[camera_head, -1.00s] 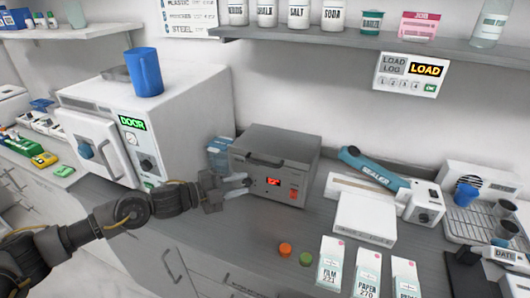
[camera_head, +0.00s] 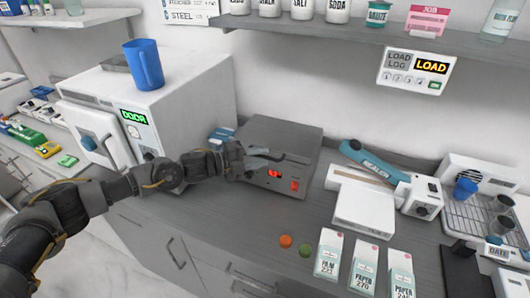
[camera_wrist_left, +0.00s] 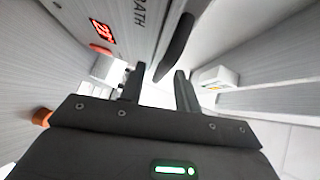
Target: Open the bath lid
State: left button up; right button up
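The bath is a grey metal box (camera_head: 309,179) on the counter, with a red display and a red switch on its front. Its flat grey lid (camera_head: 290,130) looks shut. A dark bar handle on the lid shows near my fingers in the left wrist view (camera_wrist_left: 175,48), where the word BATH is beside it. My left gripper (camera_head: 262,157) is at the lid's front left, partly covering it. In the wrist view its two fingers (camera_wrist_left: 157,82) are apart, with the handle just beyond them and nothing clearly between them. My right gripper is out of view.
A white steriliser-like box (camera_head: 190,105) with a blue jug (camera_head: 146,65) on top stands left of the bath. A white sealer (camera_head: 365,205) stands to the right. A shelf (camera_head: 340,38) runs above.

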pick_arm(q)
jog(key=shift+x, duration=1)
grip_shut()
